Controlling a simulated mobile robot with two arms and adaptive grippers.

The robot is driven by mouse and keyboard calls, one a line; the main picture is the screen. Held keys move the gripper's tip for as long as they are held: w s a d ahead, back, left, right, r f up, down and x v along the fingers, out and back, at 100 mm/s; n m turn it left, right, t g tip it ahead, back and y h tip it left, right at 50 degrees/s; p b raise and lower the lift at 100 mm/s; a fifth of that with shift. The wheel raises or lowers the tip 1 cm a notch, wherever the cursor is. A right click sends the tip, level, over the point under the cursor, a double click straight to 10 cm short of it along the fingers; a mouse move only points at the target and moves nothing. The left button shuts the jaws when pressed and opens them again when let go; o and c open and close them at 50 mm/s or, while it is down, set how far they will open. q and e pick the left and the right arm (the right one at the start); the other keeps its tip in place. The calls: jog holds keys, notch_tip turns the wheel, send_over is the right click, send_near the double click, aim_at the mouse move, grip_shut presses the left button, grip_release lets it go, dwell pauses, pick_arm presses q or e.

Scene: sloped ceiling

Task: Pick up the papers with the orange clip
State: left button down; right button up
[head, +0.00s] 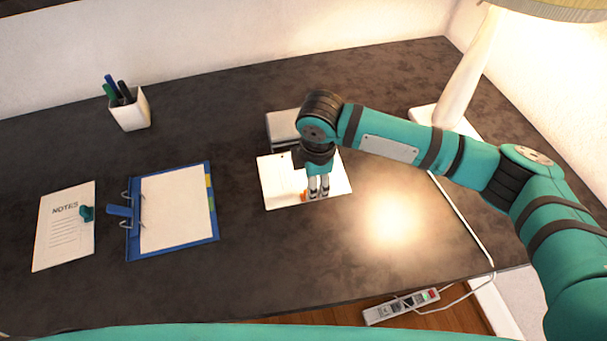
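The white papers (277,188) lie on the dark desk near the middle of the head view. The orange clip (303,195) shows as a small patch by their front edge. My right gripper (318,196) comes down from above, with its fingertips over the front part of the papers just right of the clip. The two fingers are close together; I cannot tell whether they are shut or touch the papers. My forearm and wrist hide the back right part of the papers. My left gripper is not in view.
A grey object (283,126) stands behind the papers. To the left are a blue clipboard binder (216,234), a notes sheet (65,235) with a teal clip (87,213), and a pen cup (131,112). A lamp (468,80) stands back right. The front middle desk is clear.

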aim_at(303, 172)
notch_tip(303, 172, down, 4)
jog(key=shift+a+r+p, duration=0.1)
jog(key=shift+a+p, duration=0.05)
jog(key=shift+p, duration=0.15)
jog(key=shift+w+f, duration=0.1)
jog(key=shift+f, duration=0.2)
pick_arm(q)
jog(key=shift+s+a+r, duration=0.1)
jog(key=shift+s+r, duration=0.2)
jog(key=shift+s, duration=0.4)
pick_arm(e)
grip_shut()
